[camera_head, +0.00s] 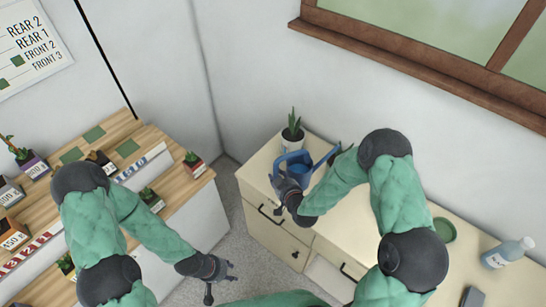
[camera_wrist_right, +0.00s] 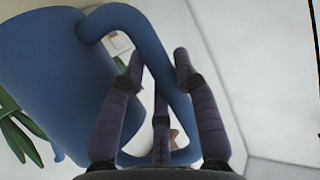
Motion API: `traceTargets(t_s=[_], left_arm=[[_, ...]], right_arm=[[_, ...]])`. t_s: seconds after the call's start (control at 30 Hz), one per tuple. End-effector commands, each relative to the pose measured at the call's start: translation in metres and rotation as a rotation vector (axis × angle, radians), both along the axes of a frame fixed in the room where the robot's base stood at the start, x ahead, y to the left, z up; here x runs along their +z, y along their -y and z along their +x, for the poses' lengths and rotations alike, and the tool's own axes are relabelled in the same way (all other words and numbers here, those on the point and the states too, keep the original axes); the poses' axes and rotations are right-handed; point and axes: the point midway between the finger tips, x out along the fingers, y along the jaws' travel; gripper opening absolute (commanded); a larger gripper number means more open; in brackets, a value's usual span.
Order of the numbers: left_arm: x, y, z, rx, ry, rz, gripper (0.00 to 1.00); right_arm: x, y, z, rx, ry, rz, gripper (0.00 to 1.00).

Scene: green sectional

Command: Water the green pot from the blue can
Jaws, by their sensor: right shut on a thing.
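The blue watering can (camera_head: 301,164) is at the left end of the cream cabinet, and its body and handle fill much of the right wrist view (camera_wrist_right: 45,70). My right gripper (camera_head: 282,187) is shut on the can's handle; its purple fingers (camera_wrist_right: 158,68) sit around the handle bar in the wrist view. I cannot tell whether the can touches the cabinet top. A small green-looking pot with a plant (camera_head: 151,199) stands at the front of the wooden table on the left. My left gripper (camera_head: 222,282) is empty with fingers spread, over the floor between the furniture.
The wooden table (camera_head: 180,178) holds several other potted plants, including a red pot (camera_head: 195,167) and a purple one (camera_head: 36,165). A green dish (camera_head: 444,230) and a pale bottle (camera_head: 507,253) are on the cabinet's right.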

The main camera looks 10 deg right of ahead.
Motion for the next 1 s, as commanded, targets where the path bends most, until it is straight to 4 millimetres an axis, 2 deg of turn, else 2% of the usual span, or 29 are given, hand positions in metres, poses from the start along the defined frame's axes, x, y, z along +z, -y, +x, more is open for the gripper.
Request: traceTargets(t_s=[0.17, 0.53, 1.0], left_arm=[[-0.003, 0.0, -0.001, -0.001, -0.003, -0.001, 0.4], [-0.016, 0.0, -0.001, -0.001, -0.003, -0.001, 0.4], [-0.017, 0.0, -0.001, -0.001, -0.002, 0.0, 0.4]], right_arm=[[-0.004, 0.0, 0.001, 0.0, 0.001, 0.015, 0.0], [-0.03, -0.004, 0.0, -0.001, -0.019, 0.118, 0.0], [-0.032, -0.005, 0.0, -0.001, -0.022, 0.136, 0.0]])
